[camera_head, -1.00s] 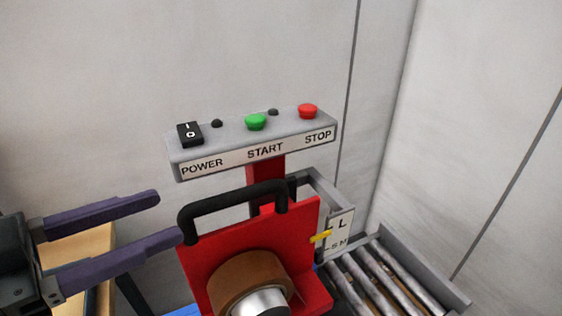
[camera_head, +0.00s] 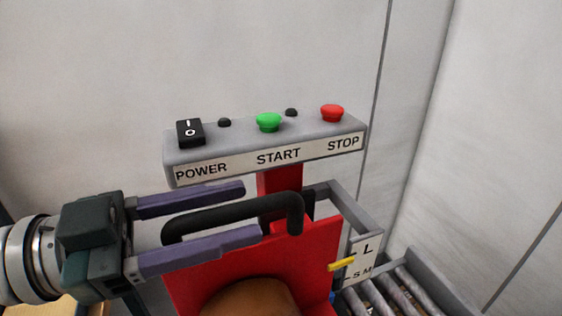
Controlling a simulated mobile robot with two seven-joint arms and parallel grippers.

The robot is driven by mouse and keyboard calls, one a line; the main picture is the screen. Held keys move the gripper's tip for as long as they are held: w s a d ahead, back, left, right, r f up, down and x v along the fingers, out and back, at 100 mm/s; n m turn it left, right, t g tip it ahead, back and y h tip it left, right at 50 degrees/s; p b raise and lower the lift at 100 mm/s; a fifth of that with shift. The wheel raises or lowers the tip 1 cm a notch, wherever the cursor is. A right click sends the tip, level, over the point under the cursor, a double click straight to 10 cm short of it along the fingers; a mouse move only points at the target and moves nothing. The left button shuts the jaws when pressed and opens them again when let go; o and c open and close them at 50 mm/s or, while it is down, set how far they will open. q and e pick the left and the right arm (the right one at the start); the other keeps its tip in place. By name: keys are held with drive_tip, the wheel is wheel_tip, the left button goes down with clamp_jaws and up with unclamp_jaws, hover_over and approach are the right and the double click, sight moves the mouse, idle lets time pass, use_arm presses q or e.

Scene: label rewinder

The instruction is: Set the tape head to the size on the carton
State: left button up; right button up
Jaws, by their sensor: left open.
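The red tape head (camera_head: 315,255) stands at the lower middle, with a black handle (camera_head: 292,212) on top and a brown tape roll (camera_head: 255,298) partly cut off below. A yellow pointer (camera_head: 342,265) on its right side lies against a white size plate (camera_head: 366,252) marked L above and S M below. The pointer sits under the L, beside the S M line; its exact mark is hard to read. My left gripper (camera_head: 252,210) is open, with one purple finger on either side of the handle bar in the picture. Contact is unclear. No carton size label shows, and my right gripper is out of view.
A grey control panel (camera_head: 225,163) above the head carries a black power switch (camera_head: 190,132), green start button (camera_head: 268,122) and red stop button (camera_head: 332,113). A roller conveyor (camera_head: 405,290) lies at lower right. Grey walls stand behind.

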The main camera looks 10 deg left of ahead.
use_arm(q)
drive_tip(key=shift+w+d, duration=0.3)
drive_tip(key=shift+d, duration=0.1)
drive_tip(key=shift+c, duration=0.3)
clamp_jaws()
idle(0.9)
